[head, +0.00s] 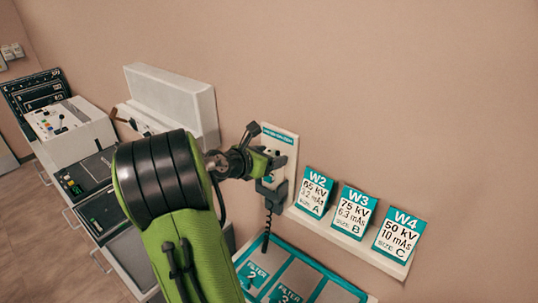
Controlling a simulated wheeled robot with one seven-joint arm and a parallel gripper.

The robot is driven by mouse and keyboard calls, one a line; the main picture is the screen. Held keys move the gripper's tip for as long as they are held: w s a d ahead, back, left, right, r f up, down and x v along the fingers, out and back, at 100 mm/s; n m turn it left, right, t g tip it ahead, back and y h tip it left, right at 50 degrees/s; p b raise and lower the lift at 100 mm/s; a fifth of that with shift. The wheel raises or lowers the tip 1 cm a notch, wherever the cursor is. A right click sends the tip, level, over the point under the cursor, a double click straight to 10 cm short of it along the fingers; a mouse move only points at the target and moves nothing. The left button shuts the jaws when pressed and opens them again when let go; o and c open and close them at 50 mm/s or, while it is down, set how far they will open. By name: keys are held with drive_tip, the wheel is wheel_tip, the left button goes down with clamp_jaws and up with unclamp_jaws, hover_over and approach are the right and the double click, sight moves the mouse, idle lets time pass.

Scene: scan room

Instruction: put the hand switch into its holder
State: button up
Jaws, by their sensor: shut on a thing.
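My gripper (271,168) is at the wall in front of the holder's white backplate (291,148), which has a teal label at its top. The gripper is shut on the hand switch, which is mostly hidden by the fingers. A dark grey block (271,192) shows just below the fingers; I cannot tell whether it is the holder's bracket or part of the switch. A black coiled cord (268,222) hangs straight down beneath it. Whether the switch is seated in the holder or just in front of it cannot be told from this view.
Teal-topped cards W2 (315,192), W3 (353,211) and W4 (399,236) stand on a white ledge to the right. Below is a teal tray (325,277) with filter compartments. Control consoles (73,130) stand at the left. My arm covers the middle.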

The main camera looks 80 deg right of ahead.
drive_tip(key=o, duration=1.7)
drive_tip(key=shift+c, duration=0.2)
drive_tip(key=p+v, duration=0.1)
drive_tip(key=v, duration=1.4)
drive_tip(key=shift+w+a+p, duration=0.2)
drive_tip(key=shift+a+p, duration=0.1)
drive_tip(key=shift+p, duration=0.1)
drive_tip(key=shift+r, duration=0.1)
